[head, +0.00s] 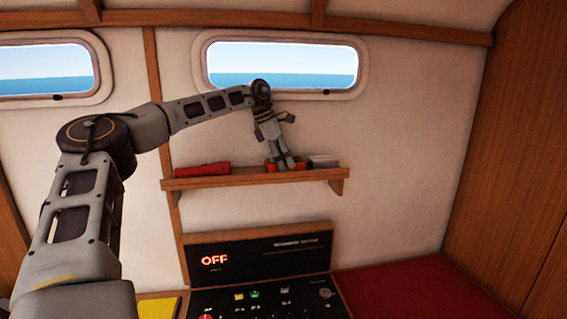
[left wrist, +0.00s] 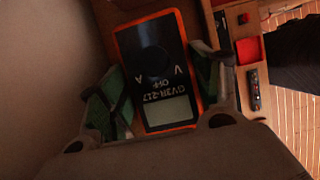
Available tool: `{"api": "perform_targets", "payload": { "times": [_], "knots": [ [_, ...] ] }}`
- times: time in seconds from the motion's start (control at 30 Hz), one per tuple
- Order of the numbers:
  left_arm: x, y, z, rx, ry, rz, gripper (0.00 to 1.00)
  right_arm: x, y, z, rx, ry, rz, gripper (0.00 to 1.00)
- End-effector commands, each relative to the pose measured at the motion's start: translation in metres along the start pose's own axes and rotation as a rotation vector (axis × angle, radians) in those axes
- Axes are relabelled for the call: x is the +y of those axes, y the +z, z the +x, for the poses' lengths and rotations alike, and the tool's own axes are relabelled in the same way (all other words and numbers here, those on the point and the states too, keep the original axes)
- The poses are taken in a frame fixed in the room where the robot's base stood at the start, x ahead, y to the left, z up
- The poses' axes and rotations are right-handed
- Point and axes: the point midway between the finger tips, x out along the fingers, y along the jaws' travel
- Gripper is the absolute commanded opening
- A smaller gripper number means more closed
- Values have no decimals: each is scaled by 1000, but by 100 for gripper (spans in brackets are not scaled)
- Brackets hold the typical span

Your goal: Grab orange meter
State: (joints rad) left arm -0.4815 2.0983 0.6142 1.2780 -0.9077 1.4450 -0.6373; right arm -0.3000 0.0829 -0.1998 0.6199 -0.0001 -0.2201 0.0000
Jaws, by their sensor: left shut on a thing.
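The orange meter (left wrist: 155,72) lies between the two fingers of my left gripper (left wrist: 157,90) in the left wrist view. It has an orange rim, a dark face with a dial, "OFF" lettering and a pale display. The green-padded fingers are shut on its two sides. In the head view, my left gripper (head: 283,162) points down at the wall shelf, and only small orange parts of the meter (head: 271,165) show around the fingers. My right gripper is not in view.
The wooden shelf (head: 225,182) also carries a red item (head: 202,169) at left and a pale box (head: 323,161) at right, close to the gripper. Below is a control panel (head: 262,259) reading "OFF". A red cushion (head: 410,290) lies at right.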

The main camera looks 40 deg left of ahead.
Motion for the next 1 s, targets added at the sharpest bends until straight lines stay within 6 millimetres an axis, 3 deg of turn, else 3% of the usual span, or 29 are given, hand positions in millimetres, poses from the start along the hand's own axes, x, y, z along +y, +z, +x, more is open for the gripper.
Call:
{"api": "perform_targets", "payload": {
  "times": [0.17, 0.6, 1.0],
  "knots": [
    [-3, 3, -5, -2, 2, 2, 34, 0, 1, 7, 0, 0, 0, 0],
    [-3, 20, -46, 0, 2, 1, 34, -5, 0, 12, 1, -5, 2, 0],
    [-8, 26, -63, -2, 0, 1, 34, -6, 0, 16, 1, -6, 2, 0]
  ]
}}
